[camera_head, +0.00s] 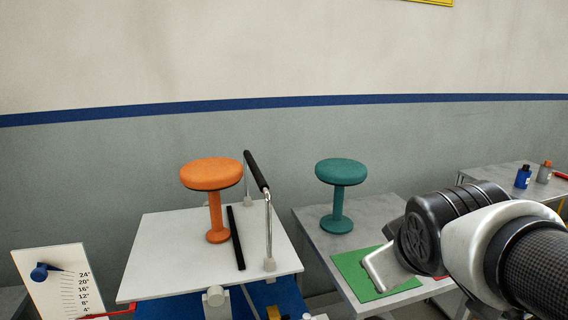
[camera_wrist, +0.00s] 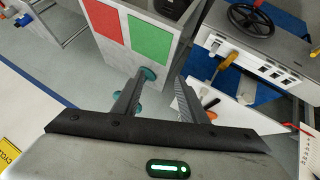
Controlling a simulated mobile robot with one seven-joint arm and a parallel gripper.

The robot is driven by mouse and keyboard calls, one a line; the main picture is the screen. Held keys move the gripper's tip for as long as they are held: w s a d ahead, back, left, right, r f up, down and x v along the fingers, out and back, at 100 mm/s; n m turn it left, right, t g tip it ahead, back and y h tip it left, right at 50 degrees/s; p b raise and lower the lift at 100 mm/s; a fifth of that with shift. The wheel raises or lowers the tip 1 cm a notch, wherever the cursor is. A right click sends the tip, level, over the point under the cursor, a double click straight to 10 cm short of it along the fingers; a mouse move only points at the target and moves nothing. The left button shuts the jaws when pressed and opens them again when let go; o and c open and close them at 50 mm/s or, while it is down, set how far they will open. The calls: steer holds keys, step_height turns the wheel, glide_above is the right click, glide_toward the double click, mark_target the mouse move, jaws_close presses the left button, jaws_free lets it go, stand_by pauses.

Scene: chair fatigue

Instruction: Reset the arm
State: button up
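My gripper (camera_wrist: 160,77) shows in the wrist view with its two dark fingers apart and nothing held between them. In the head view my arm comes in from the right, and its end is over the right-hand grey table (camera_head: 310,222), near the green mat (camera_head: 350,272). A teal stool (camera_head: 341,172) stands upright on that table, apart from my arm. An orange stool (camera_head: 211,174) stands upright on a white platform (camera_head: 160,240) to the left. Teal parts show partly hidden behind a finger in the wrist view.
A metal rail with a black bar (camera_head: 256,171) stands beside the orange stool. A scale board (camera_head: 58,283) with a blue knob is at lower left. The space above the tables is free.

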steer(key=s+a+f+m+g+y+p, duration=0.1)
steer(key=s+a+m+g+y+p, duration=0.25)
steer(key=s, duration=0.65)
step_height(320, 180, up, 16)
steer(key=m+h+p, duration=0.1)
steer(key=h+p, duration=0.1)
steer(key=p, duration=1.2)
steer(key=shift+w+a+p, duration=0.2)
steer(key=shift+w+p, duration=0.05)
steer(key=shift+p, duration=0.05)
steer(key=shift+t, duration=0.25)
steer(key=shift+c, duration=1)
